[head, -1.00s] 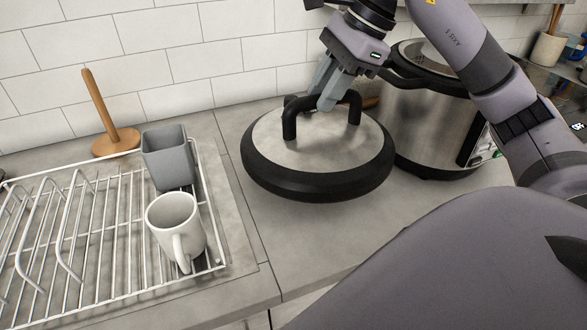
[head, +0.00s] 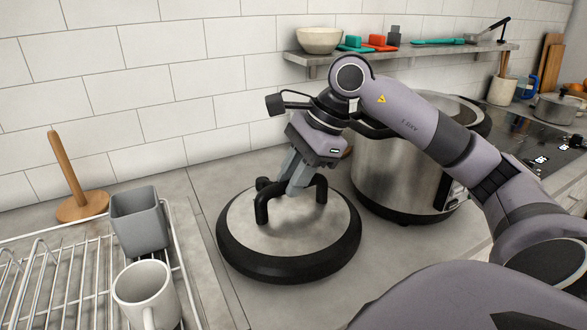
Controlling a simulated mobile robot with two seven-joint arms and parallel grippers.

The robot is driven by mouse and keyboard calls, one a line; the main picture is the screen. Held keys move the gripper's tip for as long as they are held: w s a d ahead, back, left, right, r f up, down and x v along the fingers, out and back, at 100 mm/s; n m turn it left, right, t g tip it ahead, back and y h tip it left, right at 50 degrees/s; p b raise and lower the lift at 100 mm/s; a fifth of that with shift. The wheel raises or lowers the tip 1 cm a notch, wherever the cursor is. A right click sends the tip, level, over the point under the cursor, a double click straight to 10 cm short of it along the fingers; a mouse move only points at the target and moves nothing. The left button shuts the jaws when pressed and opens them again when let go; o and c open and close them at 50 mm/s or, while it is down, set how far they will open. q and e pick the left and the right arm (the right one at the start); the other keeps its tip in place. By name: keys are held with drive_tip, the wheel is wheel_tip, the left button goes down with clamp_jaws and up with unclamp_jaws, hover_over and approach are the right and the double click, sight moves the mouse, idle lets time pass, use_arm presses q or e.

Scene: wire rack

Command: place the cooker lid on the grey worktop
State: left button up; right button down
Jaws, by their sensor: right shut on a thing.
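The cooker lid (head: 288,240) is a round steel disc with a thick black rim and a black arched handle. It is level at the worktop, left of the steel cooker (head: 398,178); I cannot tell if its rim touches the surface. My right gripper (head: 292,188) is shut on the lid's handle from above. The grey worktop (head: 388,262) shows around the lid. My left gripper is not in view.
A white wire rack (head: 60,262) at the left holds a grey square cup (head: 138,222) and a white mug (head: 146,292). A wooden towel holder (head: 78,190) stands behind it. A wall shelf (head: 410,52) runs above the cooker.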

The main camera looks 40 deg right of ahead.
drive_tip(key=shift+f, duration=1.55)
drive_tip(key=c, duration=1)
unclamp_jaws()
drive_tip(key=shift+f, duration=0.2)
drive_tip(key=shift+o, duration=0.2)
drive_tip(key=shift+r, duration=0.1)
drive_tip(key=v, duration=1.2)
